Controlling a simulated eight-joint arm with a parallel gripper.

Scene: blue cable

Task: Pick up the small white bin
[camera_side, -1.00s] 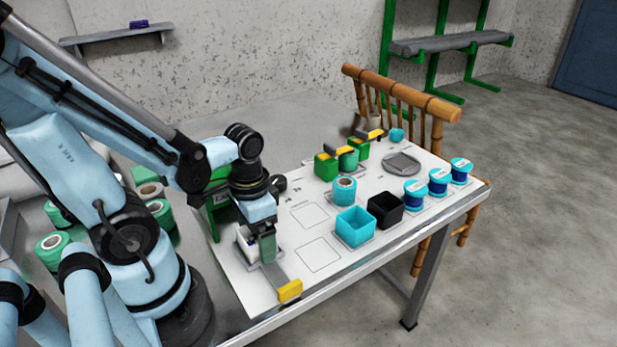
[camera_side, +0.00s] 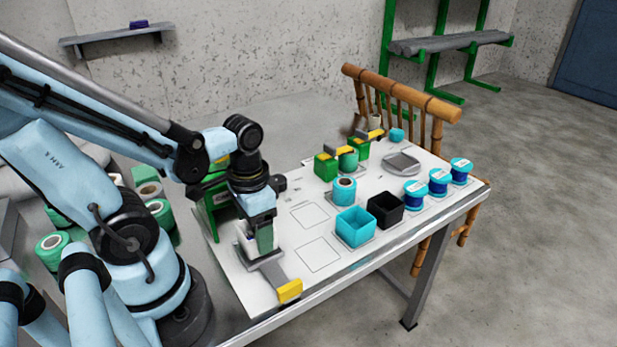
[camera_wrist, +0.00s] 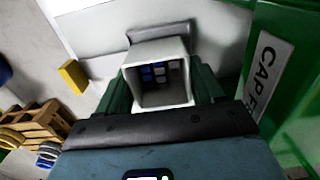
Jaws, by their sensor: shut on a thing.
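The small white bin (camera_wrist: 158,52) is between the green fingers of my gripper (camera_wrist: 162,92) in the wrist view. It is open at the top, and several small dark and blue shapes show inside it. In the side view my gripper (camera_side: 259,238) is shut on the bin (camera_side: 241,236), pointing down near the left end of the table. The bin is mostly hidden there behind a finger. It appears slightly above the grey pad (camera_side: 270,268).
A green labelled box (camera_side: 222,215) stands close behind the gripper; its label shows in the wrist view (camera_wrist: 268,72). A yellow block (camera_side: 289,291) is at the near table edge.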

